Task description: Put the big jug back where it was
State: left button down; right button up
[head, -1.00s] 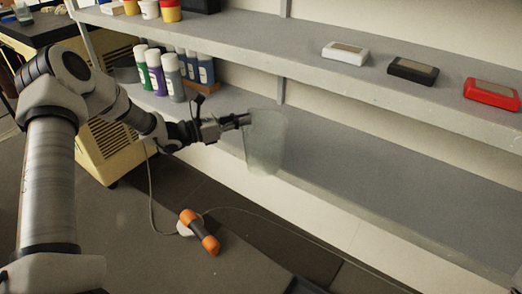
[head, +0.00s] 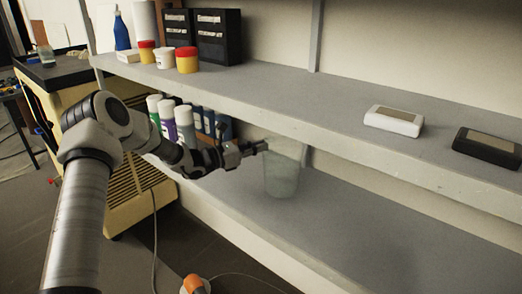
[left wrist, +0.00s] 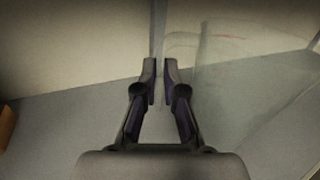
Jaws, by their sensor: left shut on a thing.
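The big jug (head: 283,172) is clear and looks upright in the head view. It is over the lower shelf (head: 330,220), partly under the upper shelf's front edge. I cannot tell whether its base touches the lower shelf. My left gripper (head: 262,147) is shut on the jug at its upper left side. In the left wrist view, the fingers (left wrist: 160,75) are close together, and the see-through jug (left wrist: 240,85) fills the right side. What part of the jug lies between the fingertips is hard to see. My right gripper is not in view.
Several spray cans and bottles (head: 186,126) stand on the lower shelf, left of the jug, behind my left arm. The upper shelf (head: 290,90) holds tubs (head: 187,60), black boxes (head: 218,37), and a white (head: 394,120) and a black device (head: 488,148). The lower shelf right of the jug is clear.

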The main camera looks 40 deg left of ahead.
pick_arm(q)
notch_tip(320, 180, down, 3)
jog(key=shift+s+d+f+b, duration=0.15)
jog(key=shift+f+b, duration=0.05)
jog(key=shift+b, duration=0.6)
jog(key=c, duration=1.3)
grip_release()
jog(key=shift+o, duration=0.2)
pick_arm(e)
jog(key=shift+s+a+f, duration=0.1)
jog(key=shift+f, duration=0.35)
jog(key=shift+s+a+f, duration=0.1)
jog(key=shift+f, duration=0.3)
